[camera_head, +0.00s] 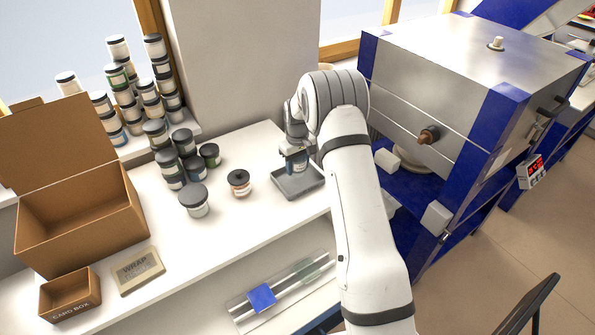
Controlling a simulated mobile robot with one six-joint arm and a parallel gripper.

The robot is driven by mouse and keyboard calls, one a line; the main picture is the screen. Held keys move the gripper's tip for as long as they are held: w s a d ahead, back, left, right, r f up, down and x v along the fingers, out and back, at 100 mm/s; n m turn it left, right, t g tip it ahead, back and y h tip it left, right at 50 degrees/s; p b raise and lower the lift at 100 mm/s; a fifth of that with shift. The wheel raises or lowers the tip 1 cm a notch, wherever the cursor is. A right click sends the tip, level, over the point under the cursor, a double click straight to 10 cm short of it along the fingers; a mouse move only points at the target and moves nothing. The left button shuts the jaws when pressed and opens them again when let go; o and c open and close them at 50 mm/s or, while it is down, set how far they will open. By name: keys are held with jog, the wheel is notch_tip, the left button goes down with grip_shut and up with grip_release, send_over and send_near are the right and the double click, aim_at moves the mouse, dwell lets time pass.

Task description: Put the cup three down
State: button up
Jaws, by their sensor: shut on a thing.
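My gripper (294,153) points down over a small grey tray (304,190) at the back right of the white counter. It is shut on a small, pale bluish-grey cup (296,166), partly hidden by the fingers. No number is readable on the cup, so I cannot tell by a mark that it is cup three. The cup is over or in the tray; I cannot tell whether it touches the tray's floor.
Several dark-lidded jars, one at the front (194,200), stand farther left. A large cardboard box (80,215), a small card box (70,294) and a wrap pack (138,270) lie left. The kiln (450,80) stands right.

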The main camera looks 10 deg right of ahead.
aim_at(297, 171)
notch_tip(297, 171, down, 4)
jog(key=shift+a+r+p, duration=0.1)
jog(key=shift+r+p, duration=0.1)
jog(key=shift+p, duration=0.1)
jog(key=o, duration=1.3)
jog(key=shift+r, duration=0.1)
